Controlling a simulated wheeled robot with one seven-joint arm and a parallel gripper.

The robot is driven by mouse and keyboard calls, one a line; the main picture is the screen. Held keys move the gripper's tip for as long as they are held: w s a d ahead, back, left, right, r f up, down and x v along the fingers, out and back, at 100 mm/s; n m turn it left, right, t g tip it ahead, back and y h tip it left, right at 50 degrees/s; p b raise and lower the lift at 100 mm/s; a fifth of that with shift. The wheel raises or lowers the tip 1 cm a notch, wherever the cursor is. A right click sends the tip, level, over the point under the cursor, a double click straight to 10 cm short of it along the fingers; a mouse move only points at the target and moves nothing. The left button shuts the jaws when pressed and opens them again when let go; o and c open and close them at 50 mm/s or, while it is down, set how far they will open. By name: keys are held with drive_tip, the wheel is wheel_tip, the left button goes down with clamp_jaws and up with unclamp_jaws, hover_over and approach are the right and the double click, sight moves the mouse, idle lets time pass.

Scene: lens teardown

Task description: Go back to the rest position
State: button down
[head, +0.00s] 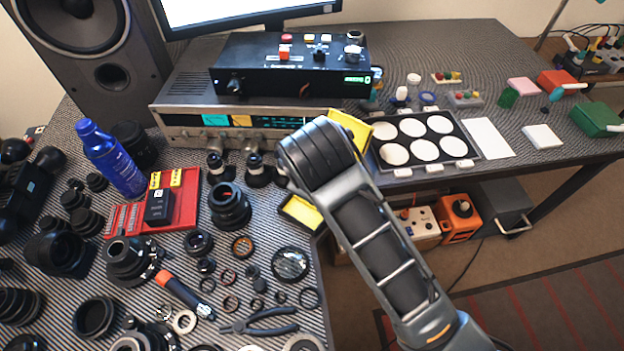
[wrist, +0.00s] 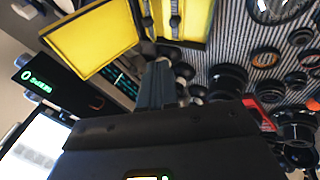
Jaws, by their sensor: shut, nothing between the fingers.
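My gripper (wrist: 158,68) shows in the wrist view as grey fingers held together, with nothing between them. It is over the bench. In the head view my arm reaches in from the lower right and its thick dark joint hides the gripper. A yellow-lined open container is partly covered by the arm in the head view, with one yellow part (head: 301,212) below left of the joint and another (head: 352,128) above right. Yellow panels (wrist: 95,38) fill the top of the wrist view beyond the fingers.
Lens parts, a blue bottle (head: 110,158) and a red tray (head: 188,212) crowd the left bench. A stereo receiver (head: 185,105) carries a black control box (head: 245,60) behind. A tray of white discs (head: 470,160) lies right of the arm. Open floor shows at lower right.

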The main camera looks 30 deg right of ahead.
drive_tip(key=shift+s+r, duration=0.2)
drive_tip(key=shift+r, duration=0.15)
idle(0.3)
